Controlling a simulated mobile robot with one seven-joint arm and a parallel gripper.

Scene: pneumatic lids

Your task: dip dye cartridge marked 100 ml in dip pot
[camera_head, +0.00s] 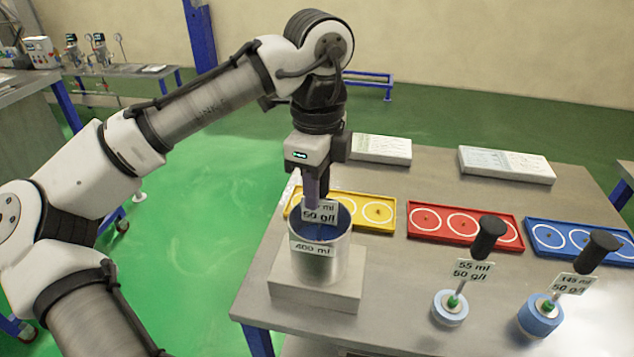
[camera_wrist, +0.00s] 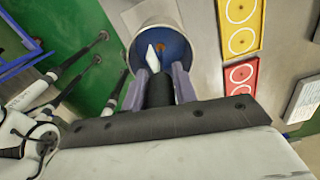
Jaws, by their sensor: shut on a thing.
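The dip pot (camera_head: 318,268) is a silver cylinder with a blue inside and a "400 ml" label, standing on a grey block. My gripper (camera_head: 316,188) points down over its mouth. It is shut on the black handle of a dye cartridge, whose white tag (camera_head: 321,213) reads "50 g/l"; its ml figure is partly covered. The cartridge's lower part is hidden by the pot's wall, so I cannot tell how deep it sits. In the wrist view, the black handle (camera_wrist: 159,92) lies between my fingers, in line with the pot's blue opening (camera_wrist: 176,50).
Two black-handled cartridges stand at the right, tagged 55 ml (camera_head: 450,306) and apparently 145 ml (camera_head: 541,316). Yellow (camera_head: 379,211), red (camera_head: 463,224) and blue (camera_head: 580,242) trays with white rings lie behind, empty where visible. Two white printed blocks lie at the table's back.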

